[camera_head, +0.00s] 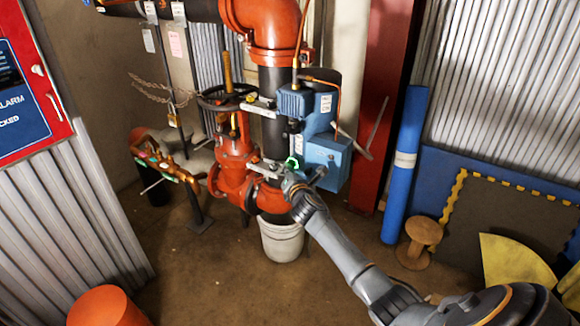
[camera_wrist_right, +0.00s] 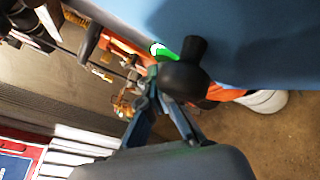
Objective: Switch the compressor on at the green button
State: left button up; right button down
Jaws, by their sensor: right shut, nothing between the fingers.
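The compressor (camera_head: 308,103) is a blue unit with a lower blue box (camera_head: 328,160), mounted at the red pipework in the middle of the head view. A bright green ring or button (camera_head: 292,163) shows at the left side of the lower box. My right gripper (camera_head: 290,180) is shut and empty, just below the green part. In the right wrist view, the green part (camera_wrist_right: 160,49) shows beyond the gripper (camera_wrist_right: 158,82), partly hidden by a black knob (camera_wrist_right: 186,72). I cannot tell whether the fingertips touch anything. My left gripper is out of view.
A red valve (camera_head: 236,160) with a handwheel stands left of the compressor. A white bucket (camera_head: 282,242) is below. A red post (camera_head: 382,100) and a blue roll (camera_head: 404,165) stand to the right.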

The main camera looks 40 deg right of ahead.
jog(key=shift+s+a, duration=0.2)
jog(key=shift+a, duration=0.1)
jog(key=s+a+p, duration=0.1)
jog(key=s+a, duration=0.1)
jog(key=a, duration=0.3)
jog(key=shift+a+p, duration=0.3)
jog(key=shift+s, duration=0.1)
dwell(0.5)
